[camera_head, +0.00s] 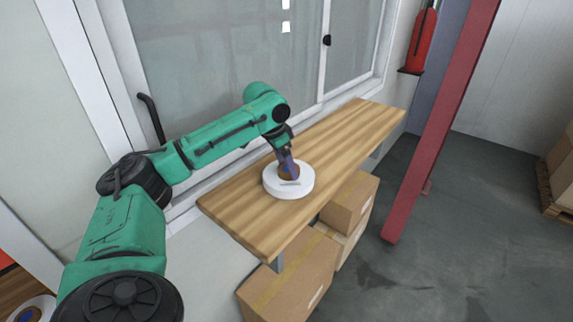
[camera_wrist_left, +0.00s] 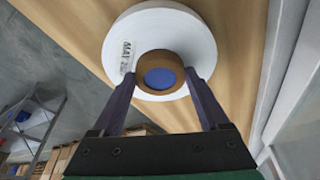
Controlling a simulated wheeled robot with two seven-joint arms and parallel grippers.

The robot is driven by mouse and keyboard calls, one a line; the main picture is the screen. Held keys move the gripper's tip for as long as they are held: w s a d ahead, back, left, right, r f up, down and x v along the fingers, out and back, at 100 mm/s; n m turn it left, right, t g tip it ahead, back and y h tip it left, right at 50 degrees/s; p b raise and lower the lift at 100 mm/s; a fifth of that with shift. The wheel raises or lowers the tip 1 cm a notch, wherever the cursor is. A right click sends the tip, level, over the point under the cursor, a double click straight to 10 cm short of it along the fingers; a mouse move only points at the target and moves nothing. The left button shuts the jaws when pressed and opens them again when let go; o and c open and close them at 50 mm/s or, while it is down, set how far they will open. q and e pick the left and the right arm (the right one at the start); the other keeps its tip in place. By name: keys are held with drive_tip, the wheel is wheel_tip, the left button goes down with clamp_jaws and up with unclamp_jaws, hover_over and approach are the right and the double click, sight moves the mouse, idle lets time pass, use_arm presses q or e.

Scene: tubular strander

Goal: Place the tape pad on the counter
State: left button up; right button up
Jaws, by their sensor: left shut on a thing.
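The tape pad (camera_head: 301,190) is a round white disc with a brown core, at the wooden counter (camera_head: 350,135) in the head view. In the left wrist view the tape pad (camera_wrist_left: 190,32) shows a brown ring with a blue centre and a printed label. My left gripper (camera_head: 288,172) is shut on the tape pad; its two fingers (camera_wrist_left: 160,88) sit on either side of the brown core. The disc appears at the counter top, but I cannot tell whether it touches the wood. My right gripper is not in view.
Cardboard boxes (camera_head: 290,275) stand under the counter. A red post (camera_head: 440,130) rises to its right, and a red fire extinguisher (camera_head: 421,38) hangs behind. A window (camera_head: 230,60) backs the counter. The counter top is bare on both sides of the disc.

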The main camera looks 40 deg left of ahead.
use_arm(q)
drive_tip(key=o, duration=1.5)
drive_tip(key=shift+w+a+f, duration=0.1)
drive_tip(key=shift+r, duration=0.3)
drive_tip(key=b+v, duration=0.1)
drive_tip(key=v, duration=1)
drive_tip(key=shift+r, duration=0.3)
drive_tip(key=shift+s, duration=0.25)
